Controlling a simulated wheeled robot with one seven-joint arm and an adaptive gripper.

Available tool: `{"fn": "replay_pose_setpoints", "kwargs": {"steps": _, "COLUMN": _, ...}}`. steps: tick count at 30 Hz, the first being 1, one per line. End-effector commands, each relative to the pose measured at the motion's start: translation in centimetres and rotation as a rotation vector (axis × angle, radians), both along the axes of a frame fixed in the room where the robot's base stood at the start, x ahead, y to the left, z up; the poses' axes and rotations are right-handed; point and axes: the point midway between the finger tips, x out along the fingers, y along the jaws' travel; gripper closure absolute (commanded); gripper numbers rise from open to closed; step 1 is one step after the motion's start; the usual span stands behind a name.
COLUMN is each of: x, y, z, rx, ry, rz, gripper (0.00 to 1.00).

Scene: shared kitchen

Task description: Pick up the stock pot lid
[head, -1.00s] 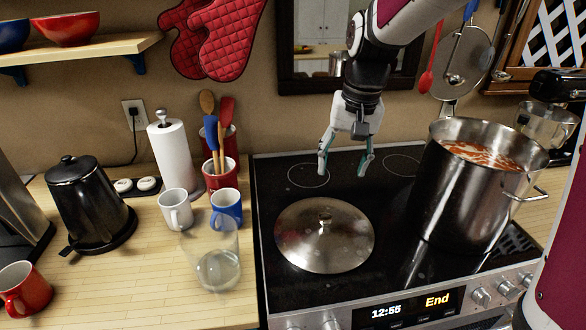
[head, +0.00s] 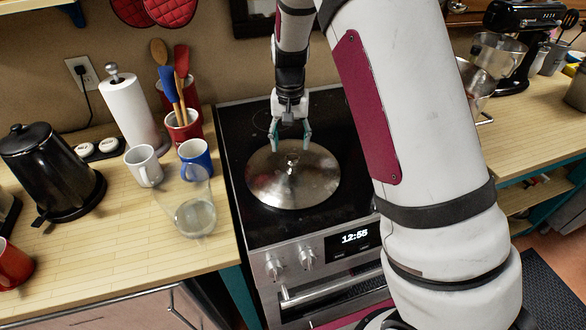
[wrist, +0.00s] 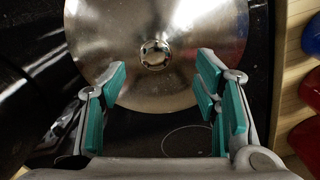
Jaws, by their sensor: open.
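The stock pot lid (head: 268,181) is a round, shiny metal disc with a small knob (head: 292,160) at its centre. It lies flat on the black stovetop. In the wrist view the lid (wrist: 110,40) fills the upper middle, with its knob (wrist: 155,54) just beyond the fingertips. My gripper (head: 291,143) is open over the far part of the lid, with teal finger pads (wrist: 160,78) spread wide to either side of the knob's line. Nothing is between the fingers. The height of the fingertips above the lid is hard to tell.
My arm covers most of the stock pot in the head view; its dark side shows at the left of the wrist view (wrist: 30,75). A clear glass (head: 194,212), white mug (head: 143,166) and blue mug (head: 195,158) stand on the counter left of the stove.

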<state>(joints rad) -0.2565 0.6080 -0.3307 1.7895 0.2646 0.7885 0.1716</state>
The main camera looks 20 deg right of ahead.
Motion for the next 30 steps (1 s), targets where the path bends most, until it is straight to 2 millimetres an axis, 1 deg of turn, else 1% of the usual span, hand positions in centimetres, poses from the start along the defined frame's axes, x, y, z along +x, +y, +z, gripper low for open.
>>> {"fn": "replay_pose_setpoints", "kwargs": {"steps": 5, "x": -0.1, "y": -0.1, "z": -1.0, "rx": 0.0, "ry": 0.002, "rz": -0.001, "gripper": 0.44}}
{"fn": "replay_pose_setpoints", "kwargs": {"steps": 11, "x": -0.3, "y": -0.6, "z": -3.6, "rx": -0.001, "ry": 0.003, "rz": 0.0, "gripper": 0.44}}
{"fn": "replay_pose_setpoints", "kwargs": {"steps": 15, "x": -0.1, "y": -0.5, "z": -5.1, "rx": 0.0, "ry": -0.001, "rz": 0.001, "gripper": 0.44}}
{"fn": "replay_pose_setpoints", "kwargs": {"steps": 18, "x": -0.1, "y": -0.6, "z": -5.6, "rx": 0.0, "ry": -0.001, "rz": 0.001, "gripper": 0.44}}
{"fn": "replay_pose_setpoints", "kwargs": {"steps": 24, "x": -0.1, "y": -0.6, "z": -5.6, "rx": -0.001, "ry": -0.002, "rz": 0.001, "gripper": 0.44}}
{"fn": "replay_pose_setpoints", "kwargs": {"steps": 25, "x": -0.1, "y": -0.6, "z": -5.6, "rx": 0.0, "ry": -0.001, "rz": 0.001, "gripper": 0.48}}
{"fn": "replay_pose_setpoints", "kwargs": {"steps": 26, "x": -0.1, "y": -0.6, "z": -5.6, "rx": -0.001, "ry": -0.002, "rz": 0.001, "gripper": 0.55}}
{"fn": "replay_pose_setpoints", "kwargs": {"steps": 27, "x": -0.1, "y": -0.6, "z": -5.6, "rx": 0.0, "ry": -0.001, "rz": 0.001, "gripper": 0.64}}
{"fn": "replay_pose_setpoints", "kwargs": {"steps": 29, "x": -0.1, "y": -0.6, "z": -5.6, "rx": 0.0, "ry": -0.001, "rz": 0.001, "gripper": 0.78}}
{"fn": "replay_pose_setpoints", "kwargs": {"steps": 30, "x": -0.1, "y": -0.5, "z": -5.6, "rx": 0.0, "ry": -0.001, "rz": 0.001, "gripper": 0.87}}
